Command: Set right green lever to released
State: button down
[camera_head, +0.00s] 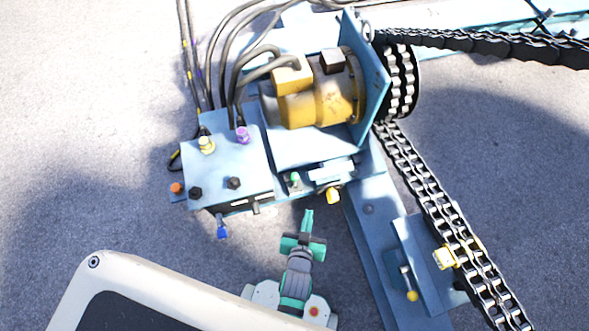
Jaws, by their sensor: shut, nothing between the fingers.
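A small lever with a green tip (295,178) stands on the front of the blue machine housing, just right of the blue control box. It is the only green lever I can make out. Its exact position setting is too small to tell. My gripper (308,214) is below and slightly right of it in the picture, with its thin teal fingers together and pointing up toward the housing. The fingers are empty and appear apart from the lever.
A blue box (225,170) carries purple, yellow and orange knobs. A blue-tipped lever (222,231) and a yellow-tipped lever (333,196) flank the gripper. A yellow motor (318,95), cables and chain (420,175) surround it. Grey floor lies open at left.

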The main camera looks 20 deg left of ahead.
jog(key=w+a+f+n+g, duration=0.1)
jog(key=w+a+f+g, duration=0.1)
jog(key=w, duration=0.5)
jog(key=w+a+f+n+g+y, duration=0.1)
jog(key=w+a+f+g, duration=0.1)
jog(key=w+a, duration=0.3)
jog(key=w+a+f+n+g, duration=0.1)
jog(key=w+a+f, duration=0.3)
jog(key=w, duration=0.5)
jog(key=shift+g, duration=0.5)
jog(key=shift+w+f, duration=0.1)
jog(key=shift+f, duration=0.05)
jog(key=shift+w+a+f, duration=0.1)
jog(key=shift+w+f, duration=0.05)
jog(key=shift+f, duration=1.4)
jog(key=shift+w+a+f, duration=0.15)
jog(key=shift+f, duration=1.4)
jog(key=shift+w+a+f, duration=0.1)
jog(key=shift+w+f, duration=0.05)
jog(key=shift+f, duration=1.4)
jog(key=shift+d, duration=0.1)
